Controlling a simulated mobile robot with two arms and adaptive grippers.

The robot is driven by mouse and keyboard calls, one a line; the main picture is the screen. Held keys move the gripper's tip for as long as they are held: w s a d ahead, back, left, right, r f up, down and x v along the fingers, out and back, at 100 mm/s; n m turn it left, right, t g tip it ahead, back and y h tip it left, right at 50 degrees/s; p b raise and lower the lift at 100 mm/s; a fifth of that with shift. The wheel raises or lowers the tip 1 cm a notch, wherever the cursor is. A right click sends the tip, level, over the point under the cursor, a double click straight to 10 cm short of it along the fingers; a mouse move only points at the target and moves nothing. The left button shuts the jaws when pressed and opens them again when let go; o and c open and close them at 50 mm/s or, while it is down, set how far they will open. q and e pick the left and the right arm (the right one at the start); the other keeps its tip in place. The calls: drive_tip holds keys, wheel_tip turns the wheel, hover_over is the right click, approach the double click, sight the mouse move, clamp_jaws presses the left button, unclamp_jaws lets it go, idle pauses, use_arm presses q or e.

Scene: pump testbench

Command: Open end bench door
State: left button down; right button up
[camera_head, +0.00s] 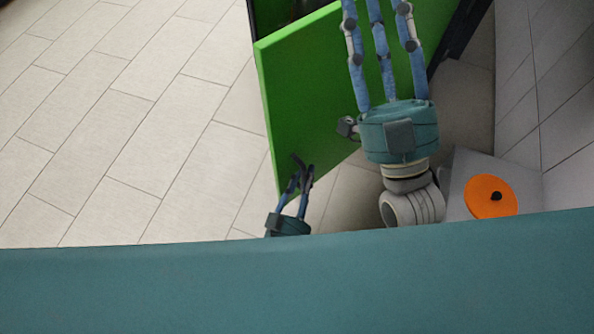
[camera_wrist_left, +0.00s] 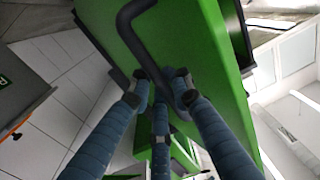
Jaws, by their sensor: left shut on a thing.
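The green door (camera_head: 300,90) stands in the upper middle of the head view; how far it is open I cannot tell. In the left wrist view the green panel (camera_wrist_left: 190,40) carries a dark bent handle (camera_wrist_left: 128,30). My left gripper (camera_head: 298,170) is at the door's near lower edge, and in the wrist view its fingers (camera_wrist_left: 160,82) are shut around the lower part of the handle. My right gripper (camera_head: 378,20) is above the door in the picture. Its fingers are straight and apart, with nothing seen between them; the tips reach the top edge.
An orange disc with a black knob (camera_head: 490,197) sits on a grey surface (camera_head: 525,180) at the right. A tiled wall (camera_head: 560,80) is at the far right. The tiled floor (camera_head: 130,120) left of the door is clear. A grey cabinet (camera_wrist_left: 20,95) shows left in the wrist view.

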use_arm(q)
drive_tip(key=shift+s+f, duration=0.1)
drive_tip(key=shift+s, duration=0.15)
drive_tip(key=shift+a, duration=0.1)
drive_tip(key=c, duration=1.7)
unclamp_jaws()
drive_tip(key=v, duration=1.2)
